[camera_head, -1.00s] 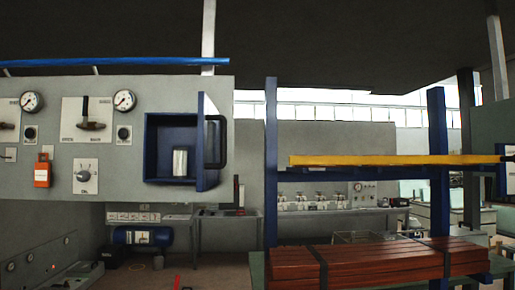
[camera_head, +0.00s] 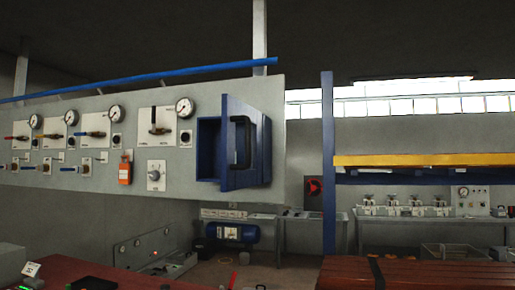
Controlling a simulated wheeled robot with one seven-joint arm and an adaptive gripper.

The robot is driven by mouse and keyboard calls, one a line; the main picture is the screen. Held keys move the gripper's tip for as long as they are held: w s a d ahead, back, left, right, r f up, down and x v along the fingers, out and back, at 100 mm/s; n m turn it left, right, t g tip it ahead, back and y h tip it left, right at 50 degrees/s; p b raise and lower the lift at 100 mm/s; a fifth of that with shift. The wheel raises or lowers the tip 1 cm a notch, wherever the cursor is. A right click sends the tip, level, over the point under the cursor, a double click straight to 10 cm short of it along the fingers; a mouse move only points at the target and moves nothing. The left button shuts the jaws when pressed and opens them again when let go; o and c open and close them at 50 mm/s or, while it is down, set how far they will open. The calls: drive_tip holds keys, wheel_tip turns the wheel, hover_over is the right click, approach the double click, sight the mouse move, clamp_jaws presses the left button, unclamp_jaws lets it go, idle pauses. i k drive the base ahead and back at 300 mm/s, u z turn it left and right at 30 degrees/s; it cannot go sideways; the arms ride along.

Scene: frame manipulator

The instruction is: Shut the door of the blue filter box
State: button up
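The blue filter box (camera_head: 207,150) is mounted near the right end of the grey panel. Its blue door (camera_head: 255,165) stands open, angled out from the box, with its outer face toward me. A black handle (camera_head: 241,142) is on the door's outer face. A strip of the box's dark inside shows left of the door's free edge; the rest is hidden behind the door. The hinge side is at the right. My gripper is not in view.
Gauges, levers and an orange tag (camera_head: 125,170) are on the grey panel (camera_head: 90,185). A blue post (camera_head: 328,200) and a yellow beam (camera_head: 425,159) are at the right. A dark red surface (camera_head: 150,283) lies at the bottom left. Open floor shows below the box.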

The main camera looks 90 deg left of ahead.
sight(234, 176)
drive_tip(key=u, duration=2.85)
drive_tip(key=k, duration=0.5)
drive_tip(key=z, duration=0.95)
drive_tip(key=i, duration=0.6)
drive_tip(key=u, duration=0.5)
